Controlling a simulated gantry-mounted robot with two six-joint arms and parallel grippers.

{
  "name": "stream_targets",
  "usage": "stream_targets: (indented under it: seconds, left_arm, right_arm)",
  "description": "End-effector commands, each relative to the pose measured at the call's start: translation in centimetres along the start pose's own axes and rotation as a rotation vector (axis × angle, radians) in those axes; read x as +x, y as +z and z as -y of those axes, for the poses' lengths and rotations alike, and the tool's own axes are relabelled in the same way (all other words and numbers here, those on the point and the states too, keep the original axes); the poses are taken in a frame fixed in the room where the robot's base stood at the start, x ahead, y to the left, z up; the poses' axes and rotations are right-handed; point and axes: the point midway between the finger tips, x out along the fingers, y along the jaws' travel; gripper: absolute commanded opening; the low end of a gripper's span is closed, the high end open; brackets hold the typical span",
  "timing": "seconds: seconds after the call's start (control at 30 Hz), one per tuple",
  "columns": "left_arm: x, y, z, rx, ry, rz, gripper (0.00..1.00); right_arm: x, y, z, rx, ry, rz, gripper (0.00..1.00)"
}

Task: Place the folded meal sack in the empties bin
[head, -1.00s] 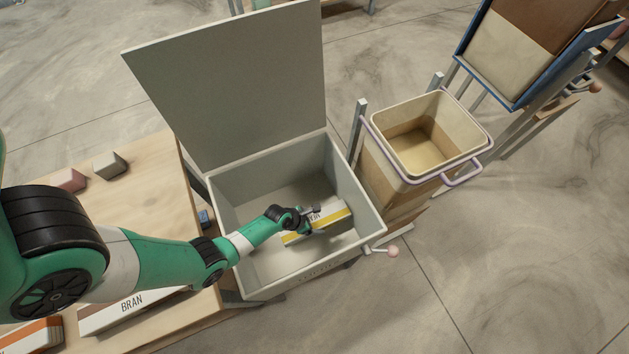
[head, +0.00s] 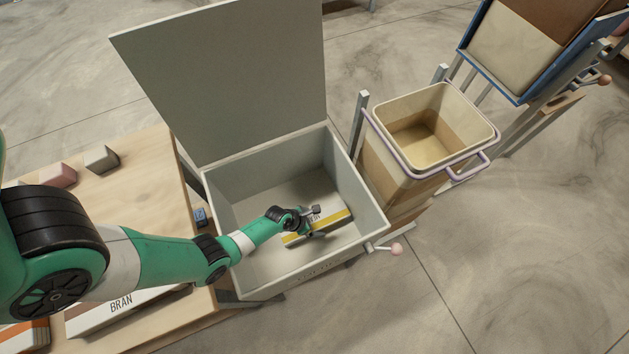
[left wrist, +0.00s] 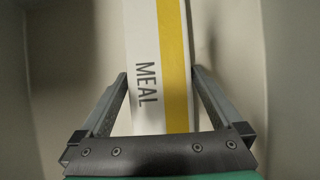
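The folded meal sack (head: 332,220), white with a yellow stripe, lies low inside the grey empties bin (head: 365,195), whose lid is up. In the left wrist view the sack (left wrist: 145,45) shows its MEAL lettering and runs lengthwise between the fingers. My left gripper (head: 314,221) is down in the bin over the sack. In the left wrist view its fingers (left wrist: 160,72) look spread, one along each side of the sack, with their tips very close to its edges. The sack's near end is hidden by the gripper. My right gripper is not in view.
A wooden table (head: 150,190) left of the bin bears a BRAN sack (head: 125,303) and small blocks (head: 102,158). A cream tub (head: 440,120) with a lilac handle stands right of the bin.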

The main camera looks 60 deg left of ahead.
Motion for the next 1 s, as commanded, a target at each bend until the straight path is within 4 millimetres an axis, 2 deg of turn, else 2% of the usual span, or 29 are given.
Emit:
stream_targets:
  seconds: [0.17, 0.27, 0.4, 0.6, 0.73, 1.0]
  left_arm:
    - [-1.2, 0.4, 0.0, -0.001, 0.001, 0.001, 1.00]
    - [-3.3, 0.5, 0.0, -0.002, 0.000, 0.000, 1.00]
    - [-7.0, 0.7, 0.0, -0.003, 0.000, 0.000, 1.00]
    - [-11.1, 0.4, 0.0, -0.003, 0.001, 0.000, 1.00]
    - [-12.2, 0.3, 0.0, -0.001, 0.001, 0.001, 1.00]
    - [-12.3, 0.1, 0.0, 0.000, 0.000, 0.000, 1.00]
  right_arm:
    - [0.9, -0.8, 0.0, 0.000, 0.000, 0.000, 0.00]
    - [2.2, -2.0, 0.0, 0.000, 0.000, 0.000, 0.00]
    - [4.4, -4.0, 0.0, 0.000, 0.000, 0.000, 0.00]
    - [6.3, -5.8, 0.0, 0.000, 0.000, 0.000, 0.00]
    - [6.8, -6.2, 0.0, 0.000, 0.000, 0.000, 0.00]
    - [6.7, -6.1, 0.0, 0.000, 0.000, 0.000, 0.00]
